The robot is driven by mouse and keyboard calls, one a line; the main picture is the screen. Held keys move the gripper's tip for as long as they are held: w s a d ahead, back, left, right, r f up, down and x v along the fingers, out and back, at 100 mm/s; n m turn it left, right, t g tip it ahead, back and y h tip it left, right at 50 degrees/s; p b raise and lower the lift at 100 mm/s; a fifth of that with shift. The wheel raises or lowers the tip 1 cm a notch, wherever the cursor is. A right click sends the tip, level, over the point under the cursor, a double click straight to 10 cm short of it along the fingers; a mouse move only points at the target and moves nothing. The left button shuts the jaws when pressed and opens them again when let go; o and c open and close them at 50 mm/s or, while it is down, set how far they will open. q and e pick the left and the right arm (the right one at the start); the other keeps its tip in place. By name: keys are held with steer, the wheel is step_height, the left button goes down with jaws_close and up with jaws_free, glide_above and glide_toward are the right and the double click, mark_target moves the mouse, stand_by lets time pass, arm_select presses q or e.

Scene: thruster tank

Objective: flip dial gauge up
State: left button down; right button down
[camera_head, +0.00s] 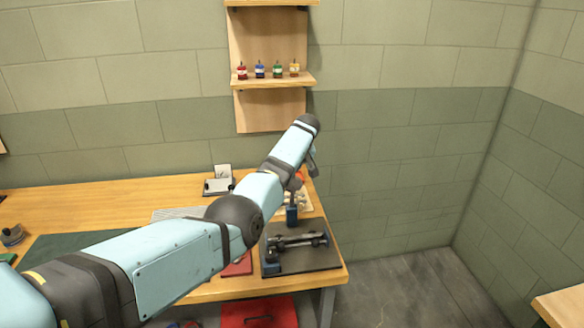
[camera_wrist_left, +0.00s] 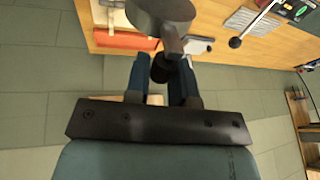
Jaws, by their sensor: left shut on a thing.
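In the wrist view, the blue fingers of my left gripper (camera_wrist_left: 160,76) are shut on a dark stem. The stem runs up to a dark round body, which looks like the dial gauge (camera_wrist_left: 160,12); its top is cut off by the frame edge. I cannot see a dial face. In the head view, my left arm reaches across the bench to the right, and its end hides most of the gripper and gauge. A black plate (camera_head: 328,264) with a dark fixture (camera_head: 296,243) lies below, at the bench's right end. My right gripper is not in view.
A wall shelf (camera_head: 275,80) with several small coloured bottles hangs above. A red container (camera_head: 258,311) stands under the bench.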

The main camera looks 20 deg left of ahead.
arm_select(q)
steer(key=shift+w+a+f, duration=0.1)
steer(key=shift+a, duration=0.05)
stand_by(0.3)
steer(key=c, duration=1.1)
jaws_free()
steer(key=shift+f, duration=0.1)
steer(key=shift+o, duration=0.4)
steer(key=shift+w+f, duration=0.1)
steer(key=shift+w, duration=0.1)
steer(key=shift+s+r, duration=0.15)
steer(key=shift+r, duration=0.4)
steer(key=b+v, duration=0.1)
steer(key=v, duration=1.1)
steer(key=shift+d+r+b, duration=0.25)
steer(key=shift+r+b, duration=0.05)
steer(key=shift+b, duration=0.1)
steer(key=shift+s+f, duration=0.1)
